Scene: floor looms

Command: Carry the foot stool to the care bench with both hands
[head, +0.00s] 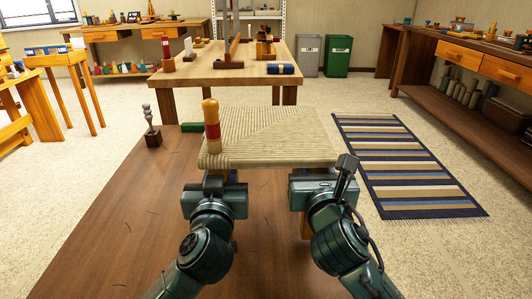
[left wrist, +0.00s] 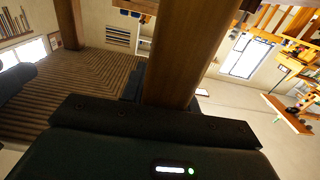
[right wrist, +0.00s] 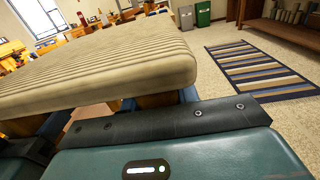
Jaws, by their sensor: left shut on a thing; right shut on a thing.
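The foot stool (head: 270,130) has a pale woven seat and wooden legs. In the head view it is straight ahead of my arms, its seat roughly level, over the far part of a dark brown surface. My left gripper (head: 221,182) is shut on it below the near left corner; a thick brown wooden leg (left wrist: 175,50) rises at the jaws in the left wrist view. My right gripper (head: 311,178) is shut on it below the near right corner, with the woven seat (right wrist: 100,65) just above in the right wrist view. No bench is labelled as the care bench.
A wooden piece with a red band (head: 211,125) overlaps the seat's left corner. The brown surface (head: 120,230) carries a small grey figure-like thing (head: 151,125) and a green block (head: 191,127). A wooden table (head: 220,77) stands beyond. A striped rug (head: 400,160) lies right on open floor.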

